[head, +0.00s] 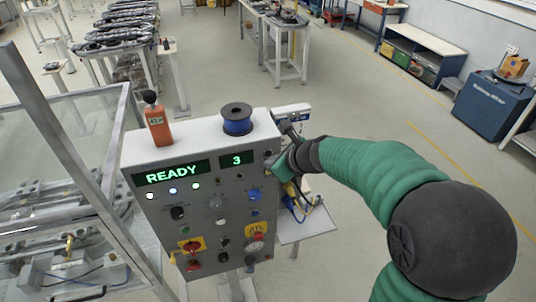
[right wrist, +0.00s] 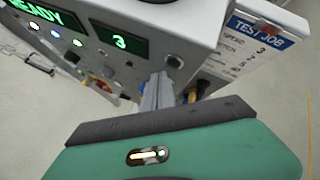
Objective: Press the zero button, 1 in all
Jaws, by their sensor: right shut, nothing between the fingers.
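A grey control panel (head: 230,215) stands in front of me with a lit "READY" display (head: 171,173) and a smaller display reading "3" (head: 236,159). It carries several buttons, knobs and switches; their labels are too small to read, so I cannot tell which one is the zero button. My right gripper (head: 272,166) is shut and empty at the panel's upper right edge. In the right wrist view its fingers (right wrist: 158,88) point at the panel face, just below a dark round button (right wrist: 175,62). I cannot tell whether they touch the panel. My left gripper is not in view.
A "TEST JOB" sign (right wrist: 262,33) is beside the panel on the right. A glass-walled frame (head: 60,125) stands close on the left.

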